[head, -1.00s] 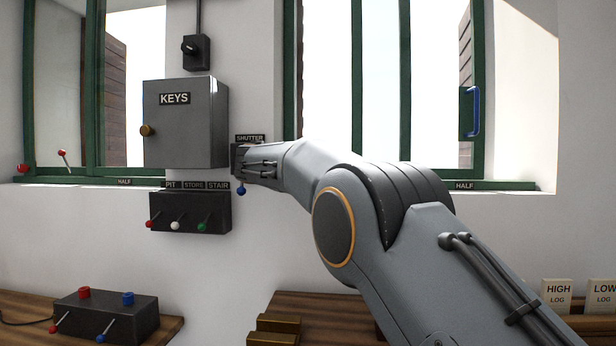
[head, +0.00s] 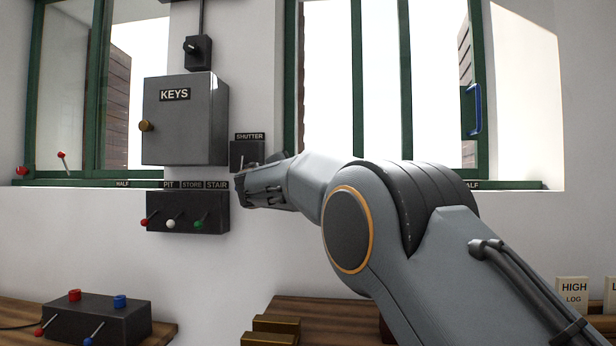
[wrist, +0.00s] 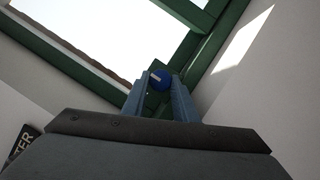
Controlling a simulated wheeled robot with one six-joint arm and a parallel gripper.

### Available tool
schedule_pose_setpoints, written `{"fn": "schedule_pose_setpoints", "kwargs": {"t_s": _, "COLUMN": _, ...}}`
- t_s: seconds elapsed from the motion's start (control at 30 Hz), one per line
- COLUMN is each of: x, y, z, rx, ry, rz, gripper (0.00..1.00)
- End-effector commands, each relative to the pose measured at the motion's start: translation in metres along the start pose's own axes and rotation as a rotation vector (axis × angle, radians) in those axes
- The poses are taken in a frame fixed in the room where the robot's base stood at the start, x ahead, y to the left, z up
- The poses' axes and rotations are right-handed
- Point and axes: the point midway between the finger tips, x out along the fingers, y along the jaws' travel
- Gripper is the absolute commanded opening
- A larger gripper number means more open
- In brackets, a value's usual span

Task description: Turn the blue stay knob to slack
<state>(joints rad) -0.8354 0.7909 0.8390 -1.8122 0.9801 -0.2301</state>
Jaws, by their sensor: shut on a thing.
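The blue stay knob (wrist: 158,80) is round with a white mark and shows in the wrist view against the green window frame. My gripper (wrist: 159,88) has one finger on each side of the knob and is shut on it. The white mark lies near the knob's upper left side. No slack label is readable. In the head view my arm hides the knob and the fingers.
The shutter switch box (head: 246,154) is just above the end of my arm. The grey key cabinet (head: 184,118) and a three-lever box (head: 188,212) are to its left. A button box (head: 96,318) stands on the left bench. A blue handle (head: 472,109) is on the right window.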

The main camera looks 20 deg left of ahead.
Motion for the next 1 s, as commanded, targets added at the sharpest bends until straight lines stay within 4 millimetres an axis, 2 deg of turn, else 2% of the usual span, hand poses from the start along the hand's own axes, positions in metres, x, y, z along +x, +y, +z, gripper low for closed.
{"fn": "schedule_pose_setpoints", "kwargs": {"t_s": 0.5, "x": -0.0006, "y": -0.0007, "z": -0.0015, "rx": -0.018, "ry": 0.003, "rz": 0.007, "gripper": 0.04}}
{"fn": "schedule_pose_setpoints", "kwargs": {"t_s": 0.53, "x": -0.0006, "y": -0.0007, "z": -0.0015, "rx": -0.018, "ry": 0.003, "rz": 0.007, "gripper": 0.29}}
{"fn": "schedule_pose_setpoints", "kwargs": {"t_s": 0.63, "x": -0.0003, "y": -0.0007, "z": -0.0011, "rx": -0.018, "ry": 0.002, "rz": 0.007, "gripper": 0.45}}
{"fn": "schedule_pose_setpoints", "kwargs": {"t_s": 1.0, "x": -0.0042, "y": -0.0004, "z": 0.0001, "rx": -0.017, "ry": 0.000, "rz": 0.006, "gripper": 0.45}}
